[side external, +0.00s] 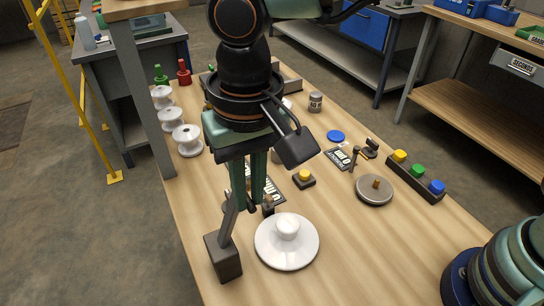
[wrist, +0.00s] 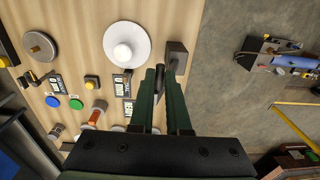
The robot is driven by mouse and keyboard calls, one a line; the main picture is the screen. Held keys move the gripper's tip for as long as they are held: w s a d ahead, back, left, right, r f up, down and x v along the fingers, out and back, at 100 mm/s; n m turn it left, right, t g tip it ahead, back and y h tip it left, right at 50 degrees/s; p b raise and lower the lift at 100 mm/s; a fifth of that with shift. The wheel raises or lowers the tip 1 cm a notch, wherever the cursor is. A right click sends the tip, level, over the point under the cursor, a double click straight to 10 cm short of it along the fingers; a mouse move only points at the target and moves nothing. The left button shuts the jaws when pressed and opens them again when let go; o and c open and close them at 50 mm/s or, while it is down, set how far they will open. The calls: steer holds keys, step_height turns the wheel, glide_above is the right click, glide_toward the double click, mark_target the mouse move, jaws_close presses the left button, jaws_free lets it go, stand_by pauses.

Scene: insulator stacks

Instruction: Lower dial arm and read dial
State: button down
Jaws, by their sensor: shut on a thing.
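The dial arm (side external: 229,217) is a grey lever standing up from a dark block (side external: 223,258) at the table's near left edge. The block also shows in the wrist view (wrist: 178,54). My gripper (side external: 252,203) points down with its green fingers shut on the dial arm's dark end (wrist: 159,80), beside the white insulator disc (side external: 268,255). The disc lies flat with its white knob up, and shows in the wrist view (wrist: 112,38). A black plate with white lettering (side external: 272,196) is partly hidden behind my fingers. I cannot read a dial value.
A yellow button (side external: 304,181) and a grey round plate with a brown peg (side external: 375,194) stand to the right. A box with yellow, green and blue tops (side external: 425,188) lies beyond. White spools (side external: 187,143) line the left edge.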

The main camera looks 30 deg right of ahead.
steer(key=d, duration=0.1)
steer(key=d+f, duration=0.1)
steer(key=d, duration=0.1)
steer(key=d+f, duration=0.1)
steer(key=shift+w+d, duration=0.1)
steer(key=shift+d, duration=0.2)
steer(key=c, duration=0.9)
jaws_free()
steer(key=shift+a, duration=0.1)
steer(key=shift+r, duration=0.15)
step_height(320, 180, up, 12)
steer(key=shift+s, duration=0.2)
steer(key=shift+g+h, duration=0.4)
steer(key=shift+h, duration=0.2)
steer(key=f, duration=0.3)
steer(key=d+f, duration=0.1)
steer(key=f, duration=0.3)
steer(key=d+f, duration=0.1)
steer(key=f, duration=0.2)
steer(key=shift+w+f, duration=0.15)
steer(key=shift+w, duration=0.1)
steer(key=f, duration=0.4)
steer(key=d+f, duration=0.1)
steer(key=f, duration=0.6)
steer(key=shift+d+f, duration=0.2)
steer(key=shift+f, duration=0.15)
